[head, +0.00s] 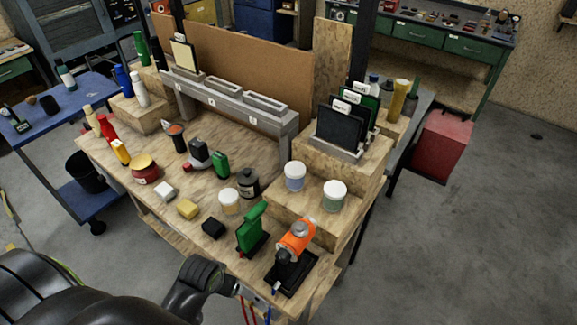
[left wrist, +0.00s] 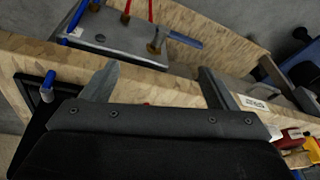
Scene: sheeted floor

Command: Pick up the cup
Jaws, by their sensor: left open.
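No object is plainly a cup. A small dark cup-like container (head: 179,142) with something reddish at its top stands on the wooden workbench (head: 235,150), left of centre. My left arm comes in from the lower left of the head view and ends at the bench's front edge, well in front of that container. My left gripper (left wrist: 158,70) shows in the left wrist view with two fingers wide apart and nothing between them. It is near the bench edge. My right gripper is not in view.
Jars, bottles, blocks and a green stand (head: 250,233) crowd the bench. An orange tool (head: 296,238) stands at the front right corner, close to my left arm. A blue cart (head: 45,125) stands left.

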